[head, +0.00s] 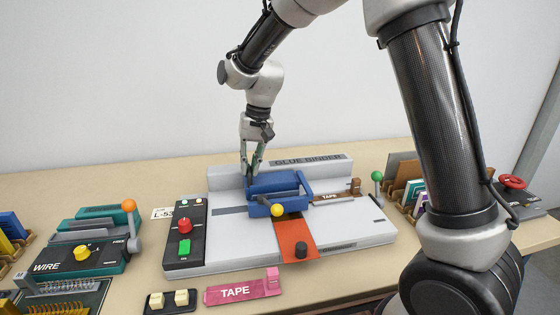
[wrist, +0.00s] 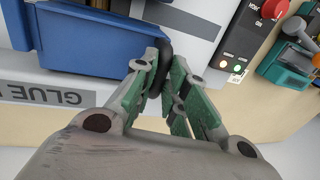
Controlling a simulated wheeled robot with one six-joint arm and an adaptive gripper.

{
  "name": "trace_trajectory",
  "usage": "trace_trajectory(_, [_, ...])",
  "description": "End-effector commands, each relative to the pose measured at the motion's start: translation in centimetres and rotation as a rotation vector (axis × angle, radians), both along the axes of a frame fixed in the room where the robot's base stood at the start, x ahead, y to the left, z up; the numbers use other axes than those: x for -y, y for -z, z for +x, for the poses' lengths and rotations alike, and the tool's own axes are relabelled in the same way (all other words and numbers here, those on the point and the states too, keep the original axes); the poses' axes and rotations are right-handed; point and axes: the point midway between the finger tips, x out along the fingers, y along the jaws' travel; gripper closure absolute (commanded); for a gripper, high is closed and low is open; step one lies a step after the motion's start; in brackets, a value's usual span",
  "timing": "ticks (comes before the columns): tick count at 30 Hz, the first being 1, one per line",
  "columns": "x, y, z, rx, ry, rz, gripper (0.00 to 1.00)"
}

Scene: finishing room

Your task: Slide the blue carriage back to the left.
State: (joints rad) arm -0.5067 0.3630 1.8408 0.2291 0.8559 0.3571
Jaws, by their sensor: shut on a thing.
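The blue carriage (head: 272,187) sits across the pale grey glue binder bed (head: 232,240), near its middle, with a yellow knob (head: 277,210) at its front. It also shows in the wrist view (wrist: 80,45), at the upper left. My gripper (head: 252,168) is at the carriage's left end, pointing down. In the wrist view my green-padded fingers (wrist: 168,78) are closed around a dark rounded handle (wrist: 165,52) beside the blue body. The handle's join to the carriage is hidden.
A control panel with a red button (head: 184,225) stands at the bed's left end. A bare stretch of bed lies between panel and carriage. An orange strip (head: 296,238) lies in front of the carriage. A teal wire machine (head: 90,240) is farther left.

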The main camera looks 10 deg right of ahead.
Motion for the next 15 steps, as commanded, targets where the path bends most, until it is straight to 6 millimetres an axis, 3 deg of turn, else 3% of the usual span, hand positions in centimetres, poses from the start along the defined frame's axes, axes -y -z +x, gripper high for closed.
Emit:
trace_trajectory(1, [-1.7,0.0,-0.1,0.0,-0.007,0.0,1.0])
trace_trajectory(6, [-6.1,0.0,0.0,0.0,-0.005,0.0,1.0])
trace_trajectory(15, [-10.5,0.0,0.0,0.001,-0.001,0.001,1.0])
